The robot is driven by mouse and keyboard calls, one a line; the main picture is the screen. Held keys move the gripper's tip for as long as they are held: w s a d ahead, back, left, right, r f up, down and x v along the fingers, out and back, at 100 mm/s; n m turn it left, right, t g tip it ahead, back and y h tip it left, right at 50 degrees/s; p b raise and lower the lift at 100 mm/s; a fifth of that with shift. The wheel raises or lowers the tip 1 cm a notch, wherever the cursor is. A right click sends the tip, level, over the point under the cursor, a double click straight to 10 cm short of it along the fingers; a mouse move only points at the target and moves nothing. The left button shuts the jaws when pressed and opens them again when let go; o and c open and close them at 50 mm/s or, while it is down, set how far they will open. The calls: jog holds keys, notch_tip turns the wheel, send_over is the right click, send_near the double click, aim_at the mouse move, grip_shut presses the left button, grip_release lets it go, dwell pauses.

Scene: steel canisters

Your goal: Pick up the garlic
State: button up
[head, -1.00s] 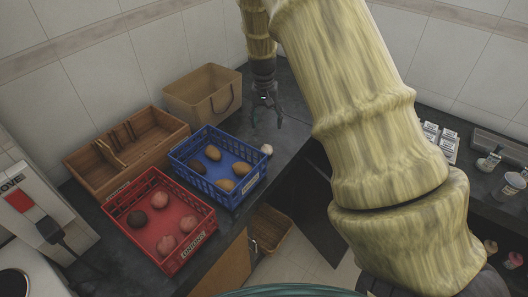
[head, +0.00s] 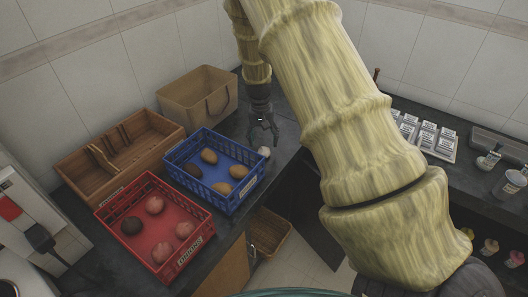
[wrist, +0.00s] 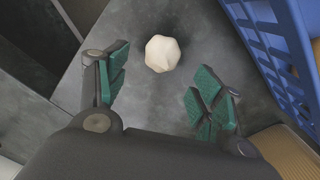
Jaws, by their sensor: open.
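The garlic (wrist: 162,53) is a small whitish bulb on the dark grey counter. In the head view the garlic (head: 264,152) sits just right of the blue crate's far right corner. My gripper (head: 264,143) is open and empty, pointing down close to the garlic. In the wrist view my gripper (wrist: 158,98) shows its green finger pads spread apart, with the garlic ahead of the gap between them and not enclosed. I cannot tell the exact height of the fingertips above the counter.
The blue crate (head: 216,205) with several potatoes stands beside the garlic; its wall also shows at the wrist view's right (wrist: 285,50). A red crate (head: 190,262), a wooden box (head: 150,160) and a tan basket (head: 185,98) stand left. The counter edge is close on the garlic's right.

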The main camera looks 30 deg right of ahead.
aim_at(264, 148)
jog(key=shift+s+f+p, duration=0.15)
jog(key=shift+f+p, duration=0.4)
jog(key=shift+f, duration=0.75)
jog(key=shift+s+f+p, duration=0.1)
jog(key=shift+f+p, duration=0.4)
jog(key=shift+f, duration=0.75)
jog(key=c, duration=1)
